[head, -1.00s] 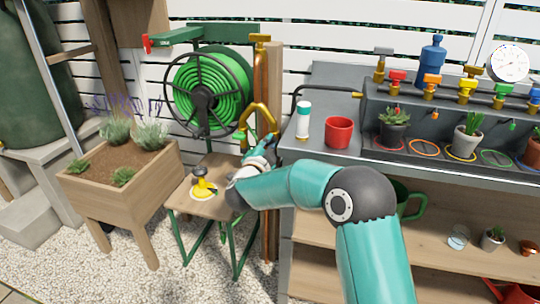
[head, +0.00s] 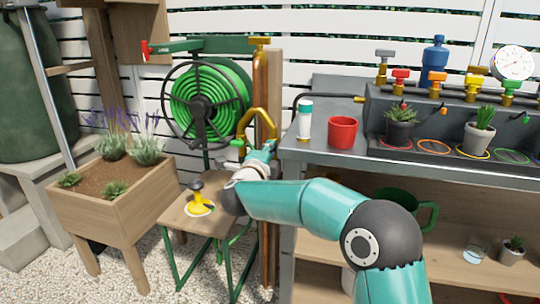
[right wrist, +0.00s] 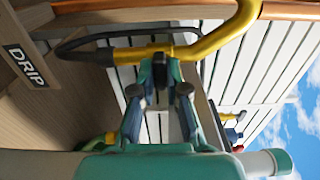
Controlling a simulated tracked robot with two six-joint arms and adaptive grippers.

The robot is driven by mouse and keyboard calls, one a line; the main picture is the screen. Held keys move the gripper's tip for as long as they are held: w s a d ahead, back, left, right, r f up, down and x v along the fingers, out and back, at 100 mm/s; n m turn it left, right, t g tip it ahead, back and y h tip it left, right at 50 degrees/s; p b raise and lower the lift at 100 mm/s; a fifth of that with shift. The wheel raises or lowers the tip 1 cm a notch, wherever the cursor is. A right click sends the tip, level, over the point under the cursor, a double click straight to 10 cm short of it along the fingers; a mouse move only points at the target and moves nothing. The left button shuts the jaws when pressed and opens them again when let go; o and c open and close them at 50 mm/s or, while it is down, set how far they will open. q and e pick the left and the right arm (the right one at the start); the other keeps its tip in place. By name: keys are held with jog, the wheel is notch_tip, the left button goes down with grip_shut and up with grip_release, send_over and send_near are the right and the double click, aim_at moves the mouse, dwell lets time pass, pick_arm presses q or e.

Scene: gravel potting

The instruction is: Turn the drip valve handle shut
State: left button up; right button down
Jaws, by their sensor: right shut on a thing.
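The brass drip pipe (head: 259,116) bends in a hook beside the wooden post, and it also crosses the top of the right wrist view (right wrist: 226,38). A DRIP label (right wrist: 25,67) shows on wood there. My right gripper (right wrist: 160,66) is at the brass valve on this pipe, its fingers shut on a small dark part that I take for the drip valve handle (right wrist: 160,77). The fingers hide most of the handle, and its exact angle cannot be told. In the head view, my right gripper (head: 255,149) is just below the hook. My left gripper is not in view.
A green hose reel (head: 216,96) hangs close on the left. A small wooden stand (head: 180,216) with a yellow and black item (head: 199,202) is below the gripper. The grey bench (head: 395,167) with a white bottle (head: 305,119) and red pot (head: 342,133) is at right.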

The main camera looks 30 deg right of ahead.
jog(key=shift+s+d, duration=0.1)
jog(key=shift+d, duration=0.05)
jog(key=c, duration=1.2)
grip_release()
jog(key=shift+f, duration=0.1)
jog(key=v, duration=1.2)
